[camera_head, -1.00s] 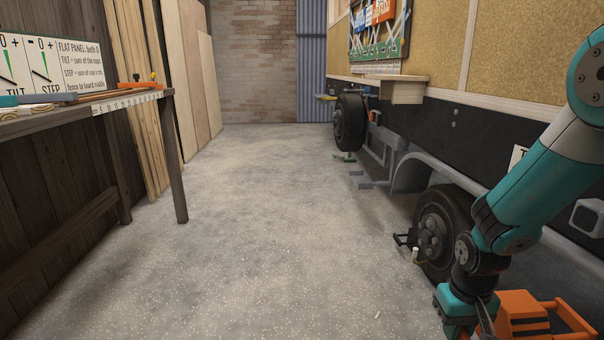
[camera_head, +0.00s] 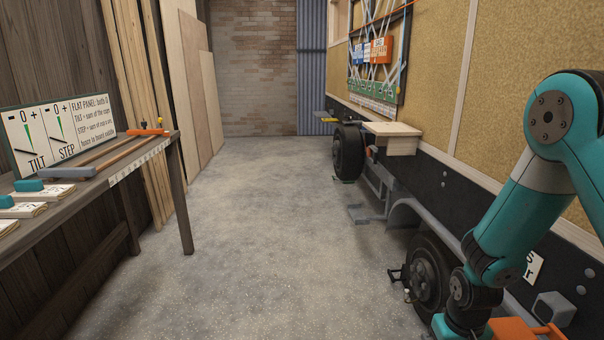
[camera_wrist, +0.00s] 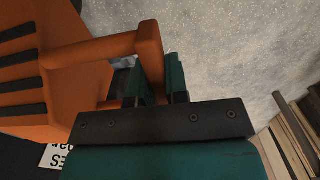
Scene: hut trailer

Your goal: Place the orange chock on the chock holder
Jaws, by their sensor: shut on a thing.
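The orange chock (camera_head: 512,329) shows only partly at the bottom right edge of the head view. In the wrist view the chock (camera_wrist: 75,80) fills the left side, with dark ribs and an orange handle. My gripper (camera_wrist: 162,82) is shut on this handle, its teal fingers on both sides of the bar. In the head view my gripper is mostly cut off by the bottom edge. I cannot pick out the chock holder with certainty; a grey square bracket (camera_head: 555,308) sits on the trailer's dark side near the chock.
The trailer's wheel (camera_head: 428,275) stands left of my arm, with a second wheel (camera_head: 348,152) farther back. A partly hidden white sign (camera_head: 534,266) is on the trailer side. A wooden workbench (camera_head: 150,150) stands at left. The concrete floor (camera_head: 270,230) between is clear.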

